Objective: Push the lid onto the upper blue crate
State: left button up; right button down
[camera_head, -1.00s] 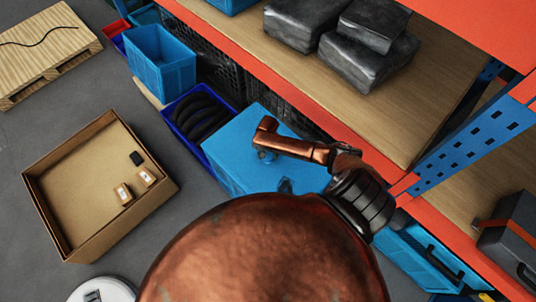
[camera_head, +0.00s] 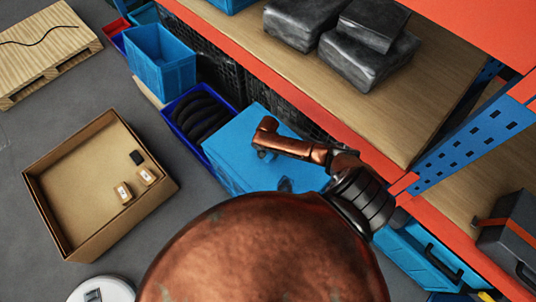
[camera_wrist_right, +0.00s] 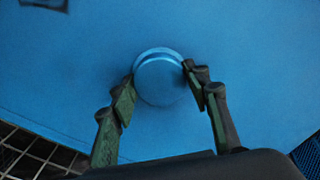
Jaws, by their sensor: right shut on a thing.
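The blue lid (camera_head: 236,138) lies in the middle of the head view, on or just over the upper blue crate (camera_head: 217,169); I cannot tell whether any gap is left between them. In the right wrist view the lid (camera_wrist_right: 240,50) fills most of the picture, with a round blue knob (camera_wrist_right: 160,84) on it. My right gripper (camera_wrist_right: 159,74) is shut on this knob, one finger on each side. In the head view my copper arm hides much of the lid and crate, and the right gripper (camera_head: 264,154) shows only small. My left gripper is not in view.
A dark blue bin with black coils (camera_head: 199,116) stands beside the crate, and an open blue crate (camera_head: 160,62) further left. The orange shelf edge (camera_head: 290,88) runs close behind.

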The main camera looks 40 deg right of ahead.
jog(key=shift+f, duration=0.25)
dwell(0.6)
jog(key=c, duration=1)
grip_release()
jog(key=shift+o, duration=0.6)
jog(key=shift+s, duration=0.1)
jog(key=o, duration=0.8)
jog(key=shift+c, duration=0.2)
jog(key=shift+r, duration=0.15)
notch_tip(320, 180, up, 7)
jog(key=p, duration=0.7)
jog(key=shift+p, duration=0.35)
